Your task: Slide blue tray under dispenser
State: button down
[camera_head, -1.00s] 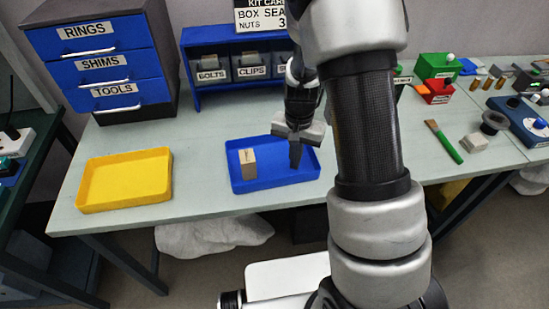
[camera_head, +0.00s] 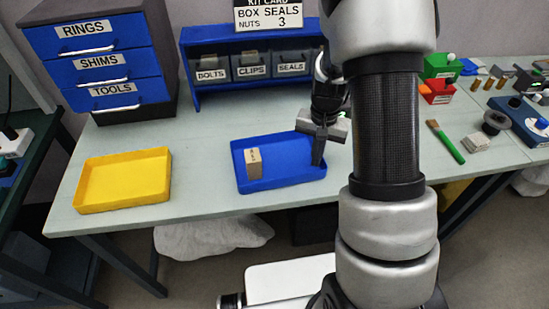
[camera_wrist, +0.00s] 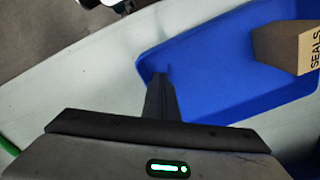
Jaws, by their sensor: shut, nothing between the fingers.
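In the wrist view the box (camera_wrist: 290,46) reads SEALS, and the tray (camera_wrist: 225,60) fills the upper right. My gripper (camera_head: 318,163) is shut and empty, pointing down. Its fingertips are at the tray's right end and seem to be just inside the right wall; in the wrist view the fingertips (camera_wrist: 161,76) overlap the tray's edge. Whether they touch the wall is unclear. I cannot tell which thing is the dispenser.
A blue rack (camera_head: 215,100) with BOLTS, CLIPS and SEALS bins stands behind the tray. A yellow tray (camera_head: 122,206) and a drawer cabinet (camera_head: 98,62) are at left. A brush (camera_head: 445,141) and several small items lie at right. My arm hides bench right of the tray.

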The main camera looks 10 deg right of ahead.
jog(key=shift+d+b, duration=0.6)
jog(key=shift+d, duration=2.95)
jog(key=shift+d+b, duration=0.5)
jog(key=shift+d, duration=3)
jog(key=shift+d, duration=3.45)
jog(key=shift+d, duration=3.55)
